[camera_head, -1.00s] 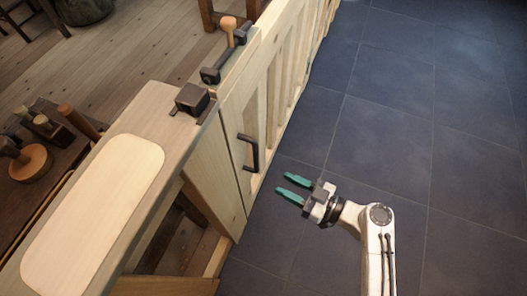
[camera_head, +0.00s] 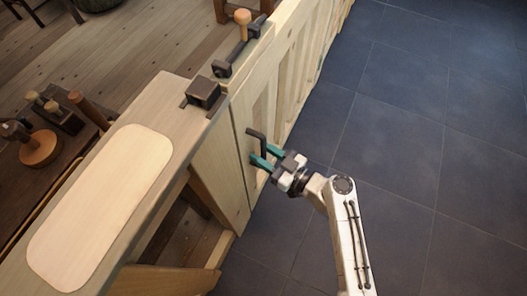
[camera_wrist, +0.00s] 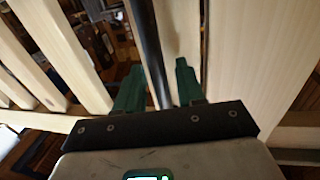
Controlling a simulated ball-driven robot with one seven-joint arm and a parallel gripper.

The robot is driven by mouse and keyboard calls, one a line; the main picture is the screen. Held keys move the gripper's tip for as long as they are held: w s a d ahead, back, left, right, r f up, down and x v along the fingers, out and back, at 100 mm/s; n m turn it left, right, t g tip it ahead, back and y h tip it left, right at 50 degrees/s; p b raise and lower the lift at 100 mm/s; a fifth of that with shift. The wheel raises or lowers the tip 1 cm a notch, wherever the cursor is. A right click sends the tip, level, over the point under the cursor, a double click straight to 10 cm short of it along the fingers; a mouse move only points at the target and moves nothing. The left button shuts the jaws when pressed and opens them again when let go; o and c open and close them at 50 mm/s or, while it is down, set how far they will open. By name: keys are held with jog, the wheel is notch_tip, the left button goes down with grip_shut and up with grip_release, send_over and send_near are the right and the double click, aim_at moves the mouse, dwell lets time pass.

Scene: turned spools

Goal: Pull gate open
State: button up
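The pale wooden gate (camera_head: 285,75) runs from the counter toward the upper right and looks closed, in line with the counter. Its black handle (camera_head: 256,136) is on the side facing the blue floor. My gripper (camera_head: 265,155) has green fingers that reach the handle's lower part. In the wrist view, the dark handle bar (camera_wrist: 147,45) passes between the two separated fingers (camera_wrist: 158,85), with a gap visible beside it. Contact cannot be told. A dark bolt (camera_head: 236,54) with a wooden knob (camera_head: 242,17) lies on the gate's top, apart from the block (camera_head: 203,93) on the counter.
The wooden counter (camera_head: 165,92) with a pale oval-cornered board (camera_head: 100,205) stands at left. Open shelving (camera_head: 175,235) lies under it. Turned wooden pieces (camera_head: 40,148) sit on a dark bench behind. The blue tiled floor (camera_head: 410,110) is clear at right.

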jog(key=shift+a, duration=0.1)
jog(key=shift+c, duration=0.3)
grip_shut()
